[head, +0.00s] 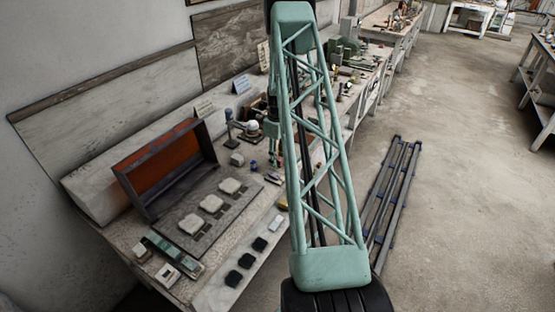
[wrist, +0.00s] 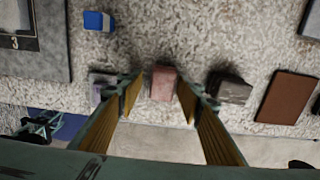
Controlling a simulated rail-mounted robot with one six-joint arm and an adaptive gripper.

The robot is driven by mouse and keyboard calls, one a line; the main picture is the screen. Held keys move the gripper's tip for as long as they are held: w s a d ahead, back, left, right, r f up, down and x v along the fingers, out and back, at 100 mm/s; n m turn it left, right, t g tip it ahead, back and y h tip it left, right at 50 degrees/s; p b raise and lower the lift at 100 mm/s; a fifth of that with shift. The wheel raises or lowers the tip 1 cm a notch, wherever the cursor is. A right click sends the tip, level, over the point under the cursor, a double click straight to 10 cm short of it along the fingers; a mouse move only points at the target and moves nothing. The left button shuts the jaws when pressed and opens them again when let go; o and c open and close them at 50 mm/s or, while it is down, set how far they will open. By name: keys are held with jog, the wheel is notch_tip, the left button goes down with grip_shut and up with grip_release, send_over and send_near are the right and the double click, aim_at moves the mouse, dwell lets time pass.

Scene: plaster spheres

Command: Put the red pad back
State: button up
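The red pad (wrist: 162,83), a small dull pinkish-red block, lies on the speckled bench top in the wrist view. My gripper (wrist: 160,100) is open around it, with one yellow-lined finger on each side. A gap shows between the pad and each finger, so it does not look gripped. How high the fingertips are above the bench is hard to tell. In the head view my green lattice arm covers part of the bench, and I cannot make out the red pad there.
A brown-red plate (wrist: 287,97) lies further right, a blue block (wrist: 98,21) further up. A grey board (wrist: 52,55) marked 3 is upper left. A red-backed case (head: 165,165) stands on the bench.

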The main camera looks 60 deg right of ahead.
jog(key=shift+r, duration=0.15)
notch_tip(320, 180, up, 12)
jog(key=shift+b, duration=0.45)
dwell(0.5)
dwell(0.7)
